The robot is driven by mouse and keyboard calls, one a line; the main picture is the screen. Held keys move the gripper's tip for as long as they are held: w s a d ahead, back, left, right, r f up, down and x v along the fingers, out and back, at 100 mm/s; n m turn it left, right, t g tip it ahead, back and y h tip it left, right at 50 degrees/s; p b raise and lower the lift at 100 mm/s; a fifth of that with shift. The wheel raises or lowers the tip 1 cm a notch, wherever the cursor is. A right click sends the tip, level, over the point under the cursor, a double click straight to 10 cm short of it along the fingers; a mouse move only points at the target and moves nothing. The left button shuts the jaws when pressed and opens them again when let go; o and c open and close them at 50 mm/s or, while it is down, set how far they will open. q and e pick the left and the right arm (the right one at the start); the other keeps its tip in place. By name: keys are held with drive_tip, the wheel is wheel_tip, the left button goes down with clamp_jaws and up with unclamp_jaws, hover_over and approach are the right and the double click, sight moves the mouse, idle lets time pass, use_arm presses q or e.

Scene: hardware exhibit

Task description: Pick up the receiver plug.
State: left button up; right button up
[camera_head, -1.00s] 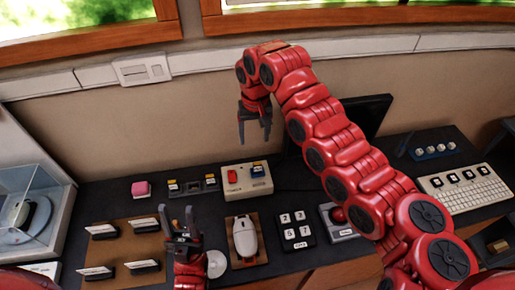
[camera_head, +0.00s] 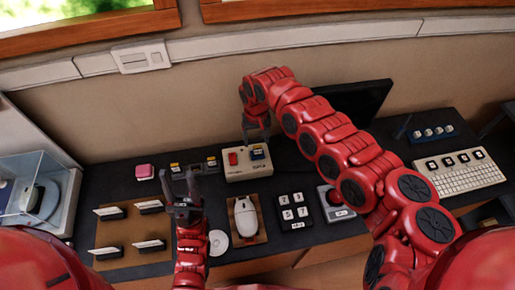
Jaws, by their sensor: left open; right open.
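No part is clearly marked as the receiver plug. A small dark blue part with a yellow mark (camera_head: 257,153) sits on the right of a cream box (camera_head: 236,176), beside a red part (camera_head: 233,158). Similar small yellow-marked parts sit in a dark holder (camera_head: 197,169) left of the box. I cannot tell which is the plug. My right gripper (camera_head: 256,139) is open, pointing down just over the blue part, its fingers overlapping the box's back edge in view. Contact cannot be told. My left gripper (camera_head: 179,178) is open and empty, pointing up in front of the dark holder.
A white mouse (camera_head: 246,218) lies on a wooden board, with a white disc (camera_head: 218,242) to its left. A keypad (camera_head: 294,211), a joystick box (camera_head: 332,202) and a keyboard (camera_head: 460,175) stand to the right. A dark monitor (camera_head: 365,102) is behind my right arm. A pink block (camera_head: 145,171) is at left.

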sight(257, 147)
drive_tip(key=shift+s+d+f+p, duration=0.1)
drive_tip(key=shift+s+f+p, duration=0.05)
drive_tip(key=shift+f+p, duration=0.4)
drive_tip(key=shift+s+d+f+p, duration=0.1)
drive_tip(key=shift+s+f+p, duration=0.05)
drive_tip(key=shift+f+p, duration=0.3)
wheel_tip(257, 147, down, 2)
drive_tip(key=shift+f, duration=0.55)
clamp_jaws()
